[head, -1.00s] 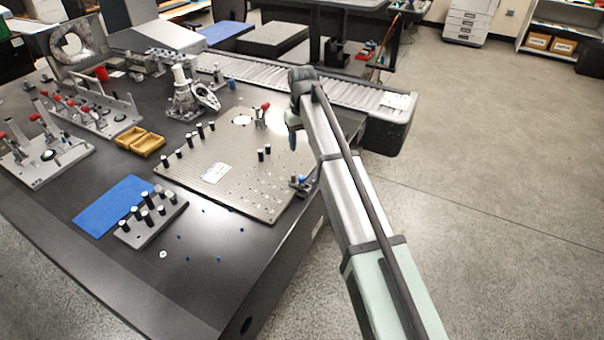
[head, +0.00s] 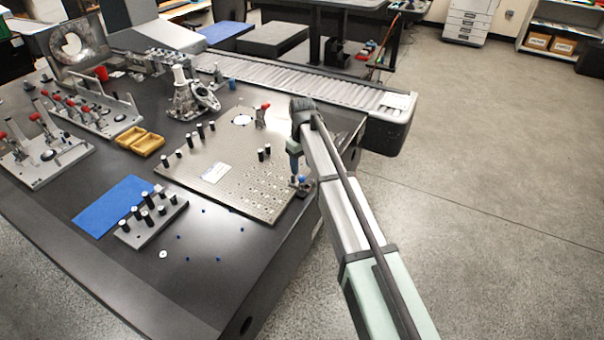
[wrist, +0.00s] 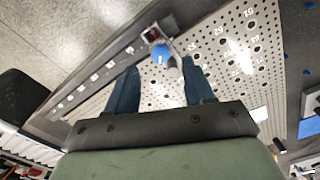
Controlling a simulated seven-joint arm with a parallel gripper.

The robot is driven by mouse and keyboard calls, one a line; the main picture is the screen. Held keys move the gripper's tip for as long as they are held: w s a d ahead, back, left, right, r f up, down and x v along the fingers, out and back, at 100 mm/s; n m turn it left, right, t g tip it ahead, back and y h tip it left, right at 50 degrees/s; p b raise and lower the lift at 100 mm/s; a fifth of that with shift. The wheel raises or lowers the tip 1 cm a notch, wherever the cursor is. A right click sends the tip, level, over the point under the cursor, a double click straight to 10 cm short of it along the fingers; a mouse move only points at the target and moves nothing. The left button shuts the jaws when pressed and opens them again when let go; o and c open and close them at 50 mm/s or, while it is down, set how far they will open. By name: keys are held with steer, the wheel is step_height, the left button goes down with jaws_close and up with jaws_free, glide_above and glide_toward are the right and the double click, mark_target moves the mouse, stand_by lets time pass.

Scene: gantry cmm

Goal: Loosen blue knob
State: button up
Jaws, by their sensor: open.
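The blue knob (wrist: 160,54) sits on a small metal fixture at the edge of the perforated plate (wrist: 225,50). In the head view the knob (head: 302,179) shows small at the plate's right corner, just below my gripper (head: 294,166). In the wrist view my gripper (wrist: 160,82) has its two blue fingers spread apart, one on each side of the line to the knob. The knob lies beyond the fingertips, and nothing is held between them. I cannot tell the exact gap between fingertips and knob.
Black posts (head: 264,153) and a red-handled clamp (head: 262,115) stand on the plate. A block with several black pegs (head: 150,218) and a blue mat (head: 113,205) lie front left. A roller conveyor (head: 310,87) runs behind. The dark table's right edge is close to the knob.

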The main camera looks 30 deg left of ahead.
mark_target(302, 177)
steer(key=shift+f, duration=2.25)
jaws_close()
